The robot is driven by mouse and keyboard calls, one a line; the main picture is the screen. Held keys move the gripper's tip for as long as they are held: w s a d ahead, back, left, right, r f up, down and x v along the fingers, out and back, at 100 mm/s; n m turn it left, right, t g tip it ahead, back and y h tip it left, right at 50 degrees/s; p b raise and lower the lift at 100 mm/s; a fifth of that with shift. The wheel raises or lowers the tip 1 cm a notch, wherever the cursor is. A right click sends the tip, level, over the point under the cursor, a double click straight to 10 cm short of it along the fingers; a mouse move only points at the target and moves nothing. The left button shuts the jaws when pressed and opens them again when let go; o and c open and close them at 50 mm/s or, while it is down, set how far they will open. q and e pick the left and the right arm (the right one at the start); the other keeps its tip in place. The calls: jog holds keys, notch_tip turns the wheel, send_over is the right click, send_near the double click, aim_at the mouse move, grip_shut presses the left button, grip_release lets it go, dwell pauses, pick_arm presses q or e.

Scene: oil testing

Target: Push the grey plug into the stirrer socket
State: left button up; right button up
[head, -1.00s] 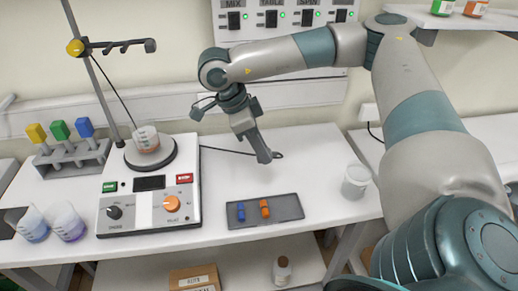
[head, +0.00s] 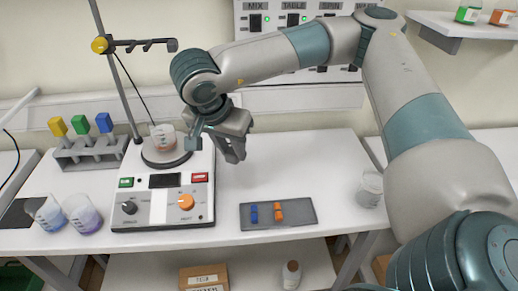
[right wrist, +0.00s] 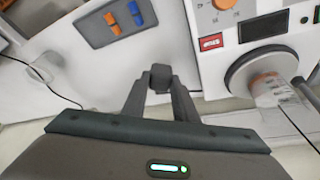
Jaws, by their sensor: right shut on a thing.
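My right gripper (head: 234,155) hangs over the table, just right of the stirrer's back right corner. In the right wrist view its fingers (right wrist: 160,80) are shut on a small dark grey block, the grey plug (right wrist: 161,72). In the head view the fingers hide the plug. The stirrer (head: 162,205) is a white unit with a grey knob, an orange knob and a dark display. A beaker (head: 163,138) with orange liquid stands on its round plate. The stirrer socket cannot be made out. My left gripper is not in view.
A grey tray (head: 300,217) holds a blue and an orange piece. A beaker (head: 370,190) stands at right, a colored-top rack (head: 88,158) and two flasks at left. A stand rod (head: 108,60) rises behind the stirrer. A switch panel (head: 285,60) is on the wall.

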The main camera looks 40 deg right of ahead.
jog(key=a+r+n+t+y, duration=0.1)
jog(key=a+r+n+y, duration=0.1)
jog(key=a+n, duration=0.6)
jog(key=shift+w+r+n+t+y, duration=0.2)
jog(key=shift+r+n+t+y, duration=0.15)
jog(key=shift+r, duration=0.35)
